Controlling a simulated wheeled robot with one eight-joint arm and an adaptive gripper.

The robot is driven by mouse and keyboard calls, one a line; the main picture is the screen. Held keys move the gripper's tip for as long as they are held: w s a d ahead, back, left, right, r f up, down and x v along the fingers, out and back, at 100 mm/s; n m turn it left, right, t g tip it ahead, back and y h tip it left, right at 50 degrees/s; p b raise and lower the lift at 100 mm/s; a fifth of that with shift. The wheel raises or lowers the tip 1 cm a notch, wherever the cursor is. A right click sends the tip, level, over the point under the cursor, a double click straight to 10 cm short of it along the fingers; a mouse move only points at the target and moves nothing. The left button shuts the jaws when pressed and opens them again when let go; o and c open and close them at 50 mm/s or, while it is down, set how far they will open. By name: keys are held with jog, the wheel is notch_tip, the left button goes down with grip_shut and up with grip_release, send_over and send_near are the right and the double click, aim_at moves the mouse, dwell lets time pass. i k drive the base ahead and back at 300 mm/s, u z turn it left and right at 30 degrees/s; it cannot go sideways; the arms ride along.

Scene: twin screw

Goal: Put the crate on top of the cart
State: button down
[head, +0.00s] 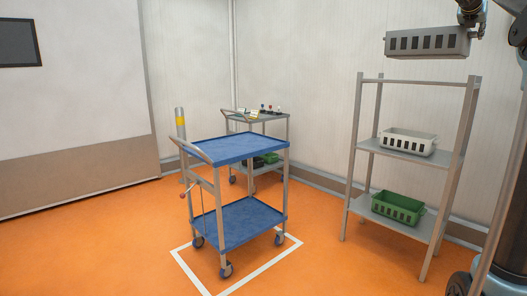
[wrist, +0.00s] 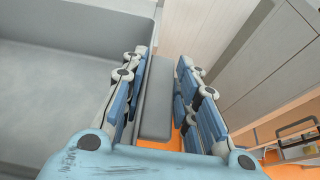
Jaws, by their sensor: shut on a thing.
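A grey crate (head: 427,43) with slotted sides is held in the air above the top of the shelf rack, at the upper right of the head view. In the wrist view the crate (wrist: 40,95) fills the left side, and its inside looks empty. My gripper (head: 470,16) is at the crate's right end; in the wrist view (wrist: 157,95) its fingers are either side of the crate's grey rim, shut on it. The blue cart (head: 235,150) stands left of the rack, inside a white floor outline. Its top tray is bare.
The rack (head: 459,130) holds a white crate (head: 407,141) on its middle shelf and a green crate (head: 398,207) on its lower shelf. A second cart (head: 263,118) with small items stands behind the blue one. A post (head: 180,135) is nearby. Open orange floor lies between cart and rack.

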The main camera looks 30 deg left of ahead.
aim_at(245, 143)
jog(key=u, duration=0.05)
jog(key=k, duration=0.15)
jog(key=u, duration=3.5)
jog(key=i, duration=2)
jog(key=z, duration=0.55)
